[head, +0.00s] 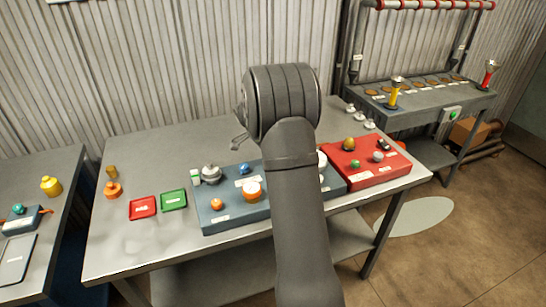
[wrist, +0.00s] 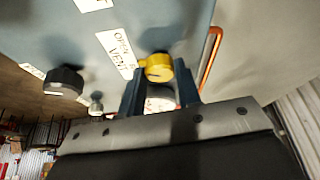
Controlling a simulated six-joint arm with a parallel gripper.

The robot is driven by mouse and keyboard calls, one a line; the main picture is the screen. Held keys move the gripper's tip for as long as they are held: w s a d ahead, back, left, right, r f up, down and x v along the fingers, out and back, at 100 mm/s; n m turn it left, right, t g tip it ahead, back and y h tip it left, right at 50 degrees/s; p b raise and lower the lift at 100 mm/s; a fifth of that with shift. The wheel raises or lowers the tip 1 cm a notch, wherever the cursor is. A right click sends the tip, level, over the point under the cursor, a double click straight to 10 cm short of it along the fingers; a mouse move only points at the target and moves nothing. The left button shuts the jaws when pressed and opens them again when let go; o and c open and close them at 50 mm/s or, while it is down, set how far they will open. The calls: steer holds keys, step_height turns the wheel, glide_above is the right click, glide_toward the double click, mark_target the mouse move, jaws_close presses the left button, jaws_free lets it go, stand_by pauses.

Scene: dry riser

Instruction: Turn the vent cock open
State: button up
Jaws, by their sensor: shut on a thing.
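The vent cock (wrist: 155,66) shows in the wrist view as a round yellow knob on a pale blue-grey surface. A white label (wrist: 117,54) reading "OPEN" and "VENT" is beside it, to the left. My gripper (wrist: 160,78) has its two dark fingers on either side of the yellow knob and is shut on it. Whether the knob stands at open or closed cannot be told. In the head view my arm covers the middle of the bench, and neither the fingers nor the cock can be made out.
In the wrist view a dark round knob (wrist: 65,82) is to the left, and an orange-edged strip (wrist: 210,58) lies close on the right. In the head view a blue panel (head: 235,218) and a red panel (head: 375,178) with several knobs lie on the grey bench (head: 130,240).

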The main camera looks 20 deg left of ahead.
steer(key=shift+a+m+g+h, duration=0.1)
steer(key=shift+m+g+h, duration=0.35)
steer(key=shift+m, duration=1.15)
steer(key=o, duration=1)
steer(key=shift+c, duration=0.2)
steer(key=v, duration=1.7)
steer(key=shift+r, duration=0.2)
steer(key=shift+w, duration=0.1)
steer(key=x, duration=1.7)
steer(key=shift+f, duration=0.2)
